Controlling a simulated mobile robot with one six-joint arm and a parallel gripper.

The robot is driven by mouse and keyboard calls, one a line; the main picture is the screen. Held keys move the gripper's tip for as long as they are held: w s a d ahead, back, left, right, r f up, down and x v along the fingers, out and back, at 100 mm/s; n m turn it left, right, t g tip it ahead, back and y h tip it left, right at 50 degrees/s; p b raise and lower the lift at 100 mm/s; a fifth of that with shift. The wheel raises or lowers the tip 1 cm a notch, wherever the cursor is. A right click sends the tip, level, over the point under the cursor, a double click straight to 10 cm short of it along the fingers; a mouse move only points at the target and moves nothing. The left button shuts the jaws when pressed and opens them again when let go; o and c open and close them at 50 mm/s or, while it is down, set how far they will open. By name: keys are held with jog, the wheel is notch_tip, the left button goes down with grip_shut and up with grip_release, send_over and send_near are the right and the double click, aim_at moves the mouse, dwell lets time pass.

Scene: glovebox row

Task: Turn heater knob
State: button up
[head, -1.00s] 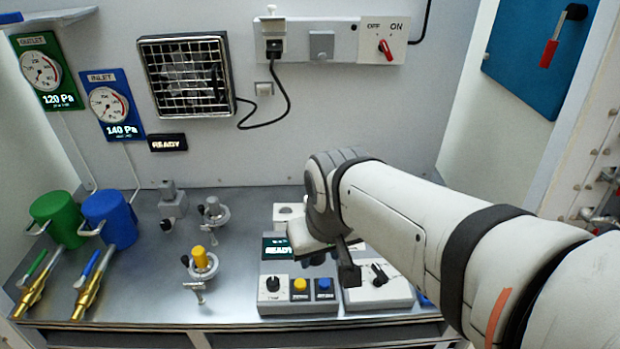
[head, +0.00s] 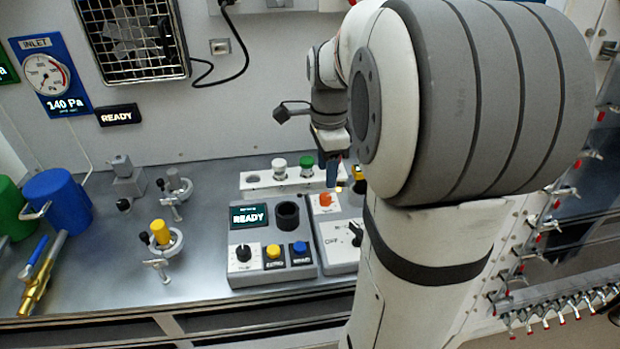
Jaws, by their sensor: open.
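Two dark knobs show in the head view, and I cannot read which one is the heater's. One black knob (head: 357,234) is on the grey box (head: 340,258) marked OFF, partly hidden behind my arm. A smaller black knob (head: 243,252) is on the control box (head: 272,272) with a READY screen, beside yellow and blue buttons. My gripper (head: 333,166) is open, pointing down, above and behind the OFF-marked box, apart from both knobs. Its fingers are small and partly hidden by my arm.
A white rack (head: 270,180) with white and green caps stands behind the boxes. A yellow-topped clamp (head: 161,235) and a blue canister (head: 57,202) are on the left. The bench between the clamp and control box is clear. My arm hides the right side.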

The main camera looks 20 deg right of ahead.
aim_at(326, 195)
notch_tip(326, 195, down, 7)
jog(key=shift+s+r, duration=0.1)
jog(key=shift+c, duration=0.5)
jog(key=c, duration=0.9)
